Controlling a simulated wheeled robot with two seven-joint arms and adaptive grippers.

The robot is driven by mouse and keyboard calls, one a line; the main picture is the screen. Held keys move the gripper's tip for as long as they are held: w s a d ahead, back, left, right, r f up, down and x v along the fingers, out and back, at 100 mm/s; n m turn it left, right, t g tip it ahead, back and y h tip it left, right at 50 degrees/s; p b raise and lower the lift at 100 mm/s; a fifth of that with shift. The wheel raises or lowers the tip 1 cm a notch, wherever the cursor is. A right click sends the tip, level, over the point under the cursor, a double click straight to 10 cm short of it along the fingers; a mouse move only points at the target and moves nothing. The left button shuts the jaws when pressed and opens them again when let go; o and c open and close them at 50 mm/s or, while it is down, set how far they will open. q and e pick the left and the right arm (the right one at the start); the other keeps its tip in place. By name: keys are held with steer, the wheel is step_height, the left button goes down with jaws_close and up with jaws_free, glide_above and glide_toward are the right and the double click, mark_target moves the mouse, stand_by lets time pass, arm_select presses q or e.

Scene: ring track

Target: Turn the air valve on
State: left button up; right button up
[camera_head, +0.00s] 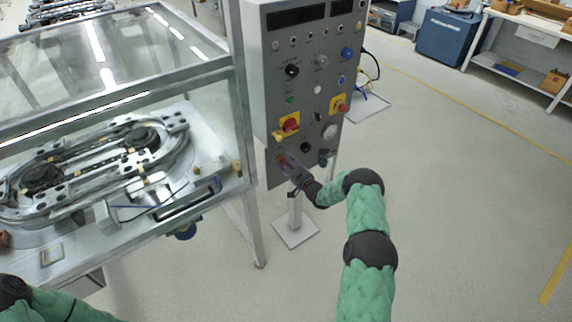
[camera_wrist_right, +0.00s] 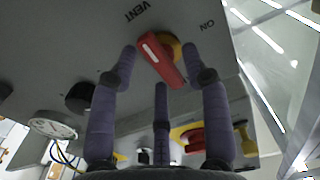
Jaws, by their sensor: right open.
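The air valve is a red handle (camera_wrist_right: 165,62) on a yellow hub, on the grey control panel (camera_wrist_right: 90,40). The words VENT and ON are printed beside it, and the handle lies aslant in the right wrist view. In the head view the valve (camera_head: 281,159) is a small reddish spot low on the panel, partly hidden by my gripper. My right gripper (camera_head: 291,168) is open in front of it. In the right wrist view the fingers (camera_wrist_right: 160,64) are spread, two on either side of the handle and one below. Contact cannot be told. My left gripper is out of view.
Above the valve are two red-and-yellow switches (camera_head: 288,125) (camera_head: 339,104), several knobs and a gauge (camera_head: 330,131). A glass-covered ring track (camera_head: 95,165) stands left. The floor to the right is clear up to a blue cabinet (camera_head: 448,38) and workbench (camera_head: 515,72).

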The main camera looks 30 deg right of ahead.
steer(key=shift+w, duration=0.35)
jaws_close()
steer(key=shift+s+f+m+b, duration=0.15)
steer(key=shift+m+b, duration=1.15)
steer(key=shift+m, duration=1.65)
steer(key=shift+w+f+m+b, duration=0.15)
steer(key=shift+m+b, duration=1.1)
steer(key=shift+m, duration=1.75)
steer(key=shift+s+f+m+b, duration=0.15)
steer(key=shift+m+b, duration=1.15)
steer(key=shift+m, duration=1.65)
